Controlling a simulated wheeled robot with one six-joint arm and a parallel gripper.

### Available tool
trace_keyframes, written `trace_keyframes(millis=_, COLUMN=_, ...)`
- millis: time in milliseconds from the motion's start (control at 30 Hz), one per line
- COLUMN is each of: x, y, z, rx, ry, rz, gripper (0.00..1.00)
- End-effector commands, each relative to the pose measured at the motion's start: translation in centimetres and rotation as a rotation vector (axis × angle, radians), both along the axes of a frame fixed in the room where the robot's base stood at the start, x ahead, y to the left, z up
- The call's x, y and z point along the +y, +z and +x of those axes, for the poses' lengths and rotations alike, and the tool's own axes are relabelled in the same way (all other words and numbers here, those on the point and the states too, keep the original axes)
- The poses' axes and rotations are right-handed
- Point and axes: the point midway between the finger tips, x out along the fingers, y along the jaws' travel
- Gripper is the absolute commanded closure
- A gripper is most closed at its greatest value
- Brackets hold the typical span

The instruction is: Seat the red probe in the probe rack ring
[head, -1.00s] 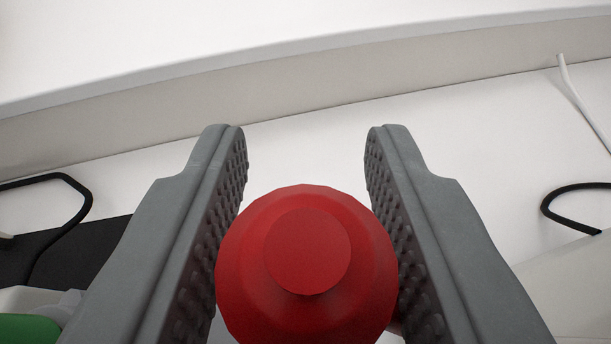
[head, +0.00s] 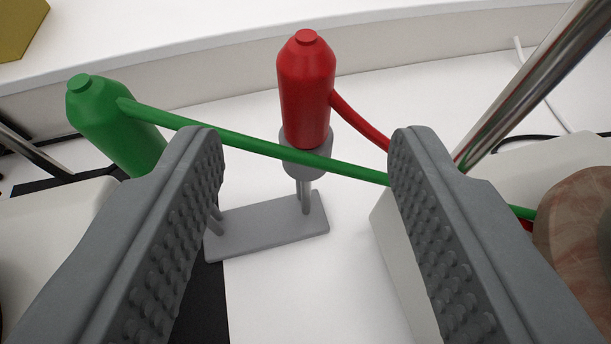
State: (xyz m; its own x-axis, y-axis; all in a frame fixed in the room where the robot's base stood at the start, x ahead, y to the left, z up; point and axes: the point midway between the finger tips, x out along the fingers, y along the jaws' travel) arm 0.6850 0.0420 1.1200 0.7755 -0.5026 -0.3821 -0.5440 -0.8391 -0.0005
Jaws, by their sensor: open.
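The red probe (head: 305,95) stands upright in the grey ring (head: 306,157) of the probe rack, with its lower end inside the ring. Its red cable runs from its side down to the right. The rack's flat grey base (head: 268,228) rests on the white surface. My gripper (head: 305,140) is open and empty, back from the probe, with the probe and ring seen between its fingers and not touched by them.
A green probe (head: 112,125) stands at the left, partly behind my left finger. Its green cable crosses in front of the red probe's ring to the right. A metal rod (head: 535,80) slants at the right, near a white block (head: 392,250) and a brownish rounded object (head: 578,240).

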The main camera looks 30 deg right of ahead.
Motion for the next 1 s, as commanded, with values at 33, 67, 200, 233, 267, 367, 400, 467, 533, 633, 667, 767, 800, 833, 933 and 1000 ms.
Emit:
trace_keyframes(millis=33, x=0.6, y=0.4, z=-0.9, rx=-0.001, ry=0.003, rz=0.0, gripper=0.52)
trace_keyframes(millis=67, x=0.9, y=0.7, z=-1.3, rx=-0.001, ry=0.003, rz=0.0, gripper=0.52)
trace_keyframes(millis=200, x=2.2, y=1.6, z=-3.3, rx=-0.001, ry=0.003, rz=0.0, gripper=0.52)
trace_keyframes(millis=233, x=2.4, y=1.8, z=-3.6, rx=-0.001, ry=0.002, rz=-0.001, gripper=0.52)
trace_keyframes(millis=267, x=2.6, y=1.9, z=-4.0, rx=-0.001, ry=0.002, rz=-0.001, gripper=0.52)
trace_keyframes(millis=367, x=3.2, y=2.4, z=-4.8, rx=-0.001, ry=0.001, rz=-0.001, gripper=0.52)
trace_keyframes(millis=400, x=3.3, y=2.5, z=-5.1, rx=0.0, ry=0.0, rz=-0.001, gripper=0.52)
trace_keyframes(millis=467, x=3.5, y=2.6, z=-5.4, rx=0.0, ry=0.001, rz=0.0, gripper=0.52)
trace_keyframes(millis=533, x=3.6, y=2.7, z=-5.6, rx=0.001, ry=0.0, rz=-0.001, gripper=0.52)
trace_keyframes(millis=633, x=3.7, y=2.8, z=-5.7, rx=0.001, ry=0.0, rz=-0.001, gripper=0.52)
trace_keyframes(millis=667, x=3.7, y=2.8, z=-5.7, rx=0.001, ry=-0.001, rz=-0.001, gripper=0.52)
trace_keyframes(millis=767, x=3.7, y=2.8, z=-5.7, rx=0.001, ry=-0.001, rz=-0.001, gripper=0.52)
trace_keyframes(millis=800, x=3.7, y=2.8, z=-5.7, rx=0.001, ry=-0.001, rz=-0.001, gripper=0.52)
trace_keyframes(millis=833, x=3.7, y=2.8, z=-5.7, rx=0.001, ry=-0.001, rz=-0.001, gripper=0.52)
trace_keyframes(millis=933, x=3.7, y=2.8, z=-5.7, rx=0.001, ry=-0.001, rz=-0.001, gripper=0.52)
trace_keyframes(millis=1000, x=3.7, y=2.8, z=-5.7, rx=0.001, ry=-0.001, rz=-0.001, gripper=0.52)
